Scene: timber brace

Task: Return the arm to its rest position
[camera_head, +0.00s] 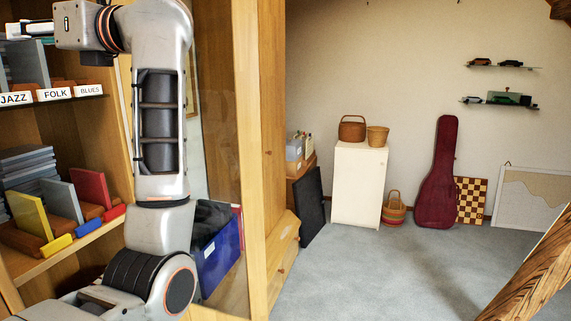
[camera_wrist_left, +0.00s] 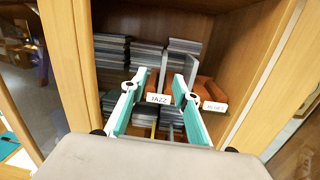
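My left arm rises in front of the shelf unit in the head view, its wrist turned left at the top. My left gripper shows in the wrist view (camera_wrist_left: 157,82), with two white and teal fingers spread apart and nothing seen between their tips. It faces a shelf (camera_wrist_left: 150,70) of grey sleeves and brown dividers; a white label (camera_wrist_left: 158,98) shows between the fingers. I cannot tell whether the fingers touch anything. In the head view the gripper is only partly visible at the upper left edge. My right gripper is in neither view.
The wooden shelf unit (camera_head: 262,150) has labels JAZZ (camera_head: 16,98), FOLK (camera_head: 54,94) and BLUES (camera_head: 89,90). A timber beam (camera_head: 535,275) slants at right; the grey floor (camera_head: 370,275) is clear.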

